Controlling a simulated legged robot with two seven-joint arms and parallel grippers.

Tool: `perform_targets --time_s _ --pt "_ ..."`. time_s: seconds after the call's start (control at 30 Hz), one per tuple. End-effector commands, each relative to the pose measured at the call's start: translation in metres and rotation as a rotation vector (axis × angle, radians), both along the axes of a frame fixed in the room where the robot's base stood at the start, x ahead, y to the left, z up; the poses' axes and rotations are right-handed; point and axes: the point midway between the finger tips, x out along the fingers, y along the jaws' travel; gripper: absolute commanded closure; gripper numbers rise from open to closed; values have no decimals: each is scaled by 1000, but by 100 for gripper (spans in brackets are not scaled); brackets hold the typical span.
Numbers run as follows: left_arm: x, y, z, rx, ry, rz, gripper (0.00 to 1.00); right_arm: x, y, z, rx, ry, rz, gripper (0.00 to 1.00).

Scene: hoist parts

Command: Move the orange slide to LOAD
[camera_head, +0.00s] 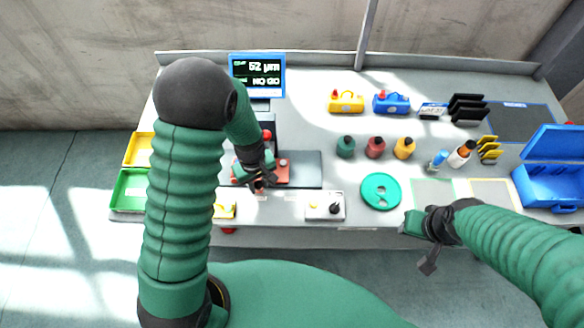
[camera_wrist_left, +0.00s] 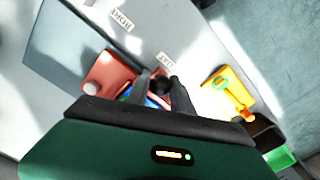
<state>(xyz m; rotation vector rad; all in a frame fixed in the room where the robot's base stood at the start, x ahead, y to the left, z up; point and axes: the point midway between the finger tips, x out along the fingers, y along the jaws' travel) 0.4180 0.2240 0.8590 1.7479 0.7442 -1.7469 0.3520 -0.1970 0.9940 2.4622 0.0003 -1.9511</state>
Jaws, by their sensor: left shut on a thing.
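The orange slide (camera_head: 283,171) is a red-orange block on a dark grey track plate (camera_head: 308,170) at the left middle of the bench. My left gripper (camera_head: 259,184) is over its near left part. In the left wrist view the slide (camera_wrist_left: 108,72) lies beside and under the fingers. There my left gripper (camera_wrist_left: 160,86) is shut on a dark knob that seems to belong to the slide; the fingers hide part of it. One white label (camera_wrist_left: 122,20) reads HOME; another (camera_wrist_left: 166,57) is close to the fingertips, its word hard to read. My right gripper (camera_head: 428,240) is at the bench's front edge, away from the slide.
A yellow part (camera_wrist_left: 228,90) is close to the left gripper. A screen (camera_head: 257,75) stands behind. Yellow (camera_head: 139,150) and green (camera_head: 130,188) bins are at the left.

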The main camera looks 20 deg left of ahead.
Motion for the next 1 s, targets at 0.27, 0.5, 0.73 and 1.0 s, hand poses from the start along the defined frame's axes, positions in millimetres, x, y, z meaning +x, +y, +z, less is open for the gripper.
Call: perform_targets --time_s 0.27,0.5,0.73,1.0 --pt "-14 50 -1 1 -2 5 96 0 0 -3 0 0 0 64" --pt "-25 89 -1 0 -1 4 96 0 0 -5 0 0 0 64" --pt "-28 96 0 0 0 -2 96 0 0 -6 0 0 0 64" --pt "-28 96 -1 0 1 -1 60 0 0 -6 0 0 0 64"
